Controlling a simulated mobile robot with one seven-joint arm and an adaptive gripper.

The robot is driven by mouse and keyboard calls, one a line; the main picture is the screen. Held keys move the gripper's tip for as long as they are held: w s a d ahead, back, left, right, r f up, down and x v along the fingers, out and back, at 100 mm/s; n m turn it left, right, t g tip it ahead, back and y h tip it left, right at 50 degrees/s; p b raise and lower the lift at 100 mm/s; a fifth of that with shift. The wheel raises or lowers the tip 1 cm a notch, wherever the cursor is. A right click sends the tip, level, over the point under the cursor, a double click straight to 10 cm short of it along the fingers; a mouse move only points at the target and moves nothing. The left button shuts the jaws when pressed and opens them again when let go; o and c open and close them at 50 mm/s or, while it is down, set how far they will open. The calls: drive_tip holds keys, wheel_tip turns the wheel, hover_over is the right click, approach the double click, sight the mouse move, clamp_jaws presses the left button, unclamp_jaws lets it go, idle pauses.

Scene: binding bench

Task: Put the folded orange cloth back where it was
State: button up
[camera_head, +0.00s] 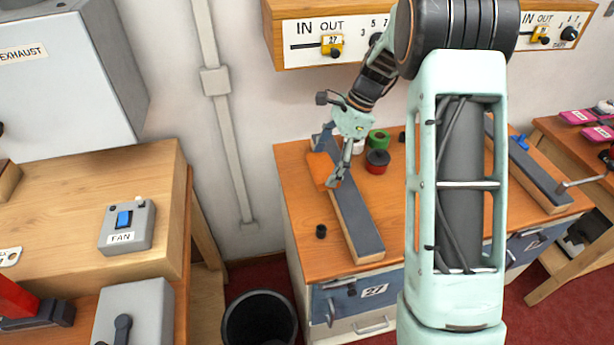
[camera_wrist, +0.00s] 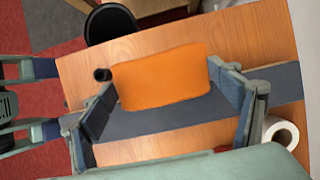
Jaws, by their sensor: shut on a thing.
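The folded orange cloth (camera_head: 320,168) is a flat, rounded orange block between the fingers of my gripper (camera_head: 328,168). In the wrist view the cloth (camera_wrist: 160,78) spans the space between the two finger pads of my gripper (camera_wrist: 165,95), which is shut on it at its left and right ends. It shows over the long board with a dark blue-grey top (camera_head: 358,222), covering part of it and of the wooden bench top (camera_head: 300,190). I cannot tell whether the cloth touches the board or hangs just above it.
A small black cup (camera_head: 321,231) stands left of the board. A green roll (camera_head: 379,137), a red-and-black pot (camera_head: 377,161) and a white roll (camera_wrist: 283,134) stand right of it. A dark bin (camera_head: 260,318) is on the floor. A dial box (camera_head: 310,40) hangs above.

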sight(319, 155)
drive_tip(key=w+a+f, duration=0.1)
drive_tip(key=f, duration=0.1)
drive_tip(key=w+a+f, duration=0.1)
drive_tip(key=a+f, duration=0.1)
drive_tip(key=w+a+f+p, duration=0.1)
drive_tip(key=f, duration=0.1)
drive_tip(key=shift+w+a+f, duration=0.15)
drive_tip(key=shift+w+a, duration=0.1)
drive_tip(key=shift+w, duration=0.15)
drive_tip(key=shift+f, duration=1.55)
drive_tip(key=shift+f, duration=0.2)
drive_tip(key=o, duration=1)
drive_tip(key=shift+r, duration=0.15)
drive_tip(key=v, duration=0.7)
drive_tip(key=shift+r+b, duration=0.35)
drive_tip(key=shift+b, duration=0.05)
